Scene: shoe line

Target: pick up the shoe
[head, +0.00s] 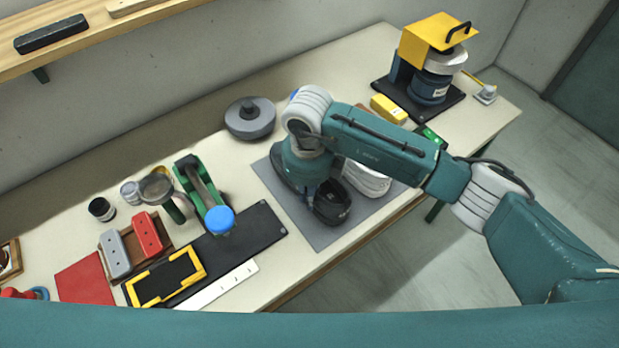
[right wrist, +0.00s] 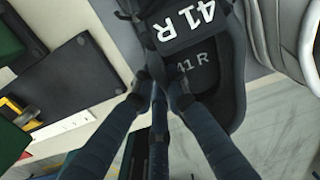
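The black shoe (head: 331,203) is at the grey mat (head: 318,236) on the workbench, partly hidden under my right arm in the head view. In the right wrist view the shoe (right wrist: 222,100) shows "41 R" on its tongue and insole. My right gripper (right wrist: 160,87) has its fingers drawn together with a thin dark part of the shoe's collar between the tips. It looks shut on that edge. I cannot tell whether the shoe touches the mat. My left gripper is not in view.
A white shoe-like object (head: 366,180) lies close to the black shoe's right. A grey round weight (head: 250,120) stands behind the mat. A green press with a blue knob (head: 220,220) is to the left. A yellow-topped machine (head: 432,62) stands at the far right.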

